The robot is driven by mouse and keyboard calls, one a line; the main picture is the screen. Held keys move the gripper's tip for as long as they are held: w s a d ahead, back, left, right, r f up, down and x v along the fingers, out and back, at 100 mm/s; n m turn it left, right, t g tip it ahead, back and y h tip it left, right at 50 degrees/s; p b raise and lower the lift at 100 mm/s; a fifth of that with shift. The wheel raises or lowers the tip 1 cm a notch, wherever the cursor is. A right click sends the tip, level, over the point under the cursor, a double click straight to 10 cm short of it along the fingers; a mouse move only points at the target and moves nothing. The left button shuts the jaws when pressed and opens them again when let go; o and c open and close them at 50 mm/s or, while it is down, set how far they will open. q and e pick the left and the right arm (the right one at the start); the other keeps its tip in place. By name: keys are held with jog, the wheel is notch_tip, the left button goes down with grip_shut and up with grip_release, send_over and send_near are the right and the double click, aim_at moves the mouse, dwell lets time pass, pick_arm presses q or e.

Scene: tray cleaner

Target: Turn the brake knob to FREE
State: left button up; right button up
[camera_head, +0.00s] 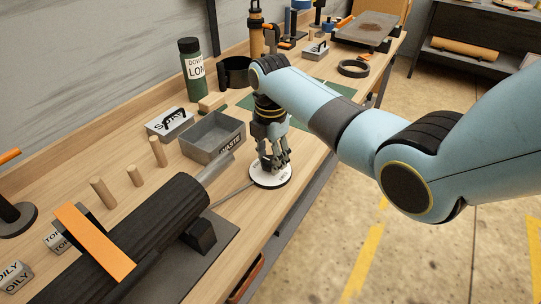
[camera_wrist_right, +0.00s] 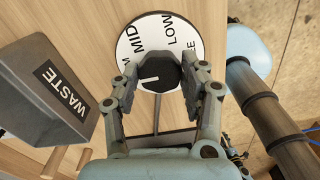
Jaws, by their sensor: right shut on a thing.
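The brake knob (camera_wrist_right: 160,73) is black and many-sided, with a white pointer line toward the left of the wrist view. It sits on a round white dial (camera_wrist_right: 155,24) reading MID and LOW; another label at the right is partly hidden by a finger, and one at the left is cut off. In the head view the dial (camera_head: 257,178) lies on the bench near its front edge. In the wrist view the right gripper (camera_wrist_right: 163,78) is shut on the knob, a finger on each side. My left gripper is not in view.
A grey WASTE bin (camera_head: 211,137) stands just left of the dial. A black roller (camera_head: 165,215) with an orange bar (camera_head: 95,242) lies at front left. Wooden pegs (camera_head: 103,192), a SPRAY box (camera_head: 170,123) and a green bottle (camera_head: 192,71) stand further back.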

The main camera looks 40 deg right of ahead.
jog(key=m+p, duration=0.3)
jog(key=shift+r, duration=0.15)
jog(key=m+p, duration=0.2)
jog(key=m, duration=0.2)
jog(key=shift+s, duration=0.1)
jog(key=m+p, duration=0.2)
jog(key=m, duration=0.2)
jog(key=m+p, duration=0.1)
jog(key=m, duration=0.4)
jog(key=m+p, duration=0.1)
jog(key=m, duration=0.3)
jog(key=shift+m, duration=0.3)
jog(key=m+p, duration=0.1)
jog(key=m, duration=0.8)
jog(key=shift+a+m, duration=0.1)
jog(key=shift+m, duration=0.3)
jog(key=m, duration=0.5)
jog(key=shift+m, duration=0.3)
